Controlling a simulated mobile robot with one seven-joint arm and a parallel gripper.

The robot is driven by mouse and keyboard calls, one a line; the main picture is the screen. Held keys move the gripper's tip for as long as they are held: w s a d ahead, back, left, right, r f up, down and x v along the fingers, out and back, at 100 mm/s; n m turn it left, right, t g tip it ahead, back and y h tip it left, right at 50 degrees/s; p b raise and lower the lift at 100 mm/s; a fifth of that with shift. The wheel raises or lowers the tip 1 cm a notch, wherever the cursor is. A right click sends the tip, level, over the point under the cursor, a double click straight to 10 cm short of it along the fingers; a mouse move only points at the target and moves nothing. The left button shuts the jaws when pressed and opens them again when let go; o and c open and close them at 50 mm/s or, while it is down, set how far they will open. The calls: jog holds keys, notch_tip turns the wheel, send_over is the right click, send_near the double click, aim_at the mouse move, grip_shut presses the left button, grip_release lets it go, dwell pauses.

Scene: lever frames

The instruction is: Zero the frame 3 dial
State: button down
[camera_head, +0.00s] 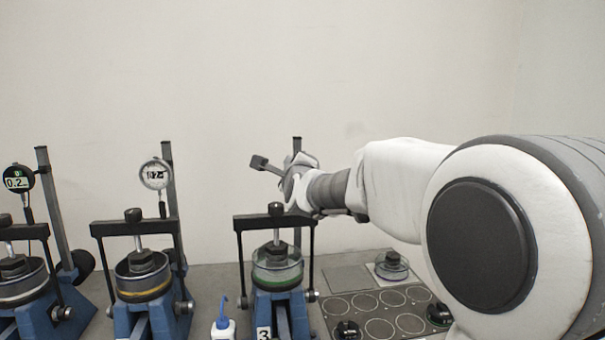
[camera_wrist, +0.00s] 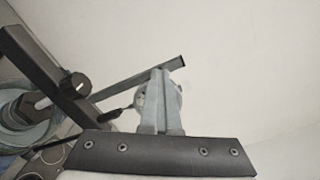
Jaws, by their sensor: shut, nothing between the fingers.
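Frame 3 (camera_head: 284,303) has a blue base with a white "3" label, a black crossbar and a round cell with a green band. Its dark post (camera_head: 297,145) rises behind. My gripper (camera_head: 302,162) is up at the post, above the crossbar. In the wrist view its grey fingers (camera_wrist: 159,82) are together, with nothing between them. A round grey thing, apparently the frame 3 dial (camera_wrist: 176,97), shows partly behind the fingers. Its face and reading are hidden, and I cannot tell whether the fingers touch it. The post also shows in the wrist view (camera_wrist: 135,80).
Two similar frames stand left, with a pale-faced dial (camera_head: 155,174) and a dark-faced dial (camera_head: 18,178). A white bottle with a blue nozzle (camera_head: 223,325) stands in front. Right of frame 3 is a tray with round spots (camera_head: 381,329), partly behind my arm.

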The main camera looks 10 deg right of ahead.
jog(key=shift+f+b, duration=1)
jog(key=shift+b, duration=1.25)
jog(key=shift+a, duration=0.15)
jog(key=s+b, duration=0.3)
jog(key=s, duration=0.3)
jog(key=shift+a, duration=0.4)
jog(key=shift+r, duration=0.2)
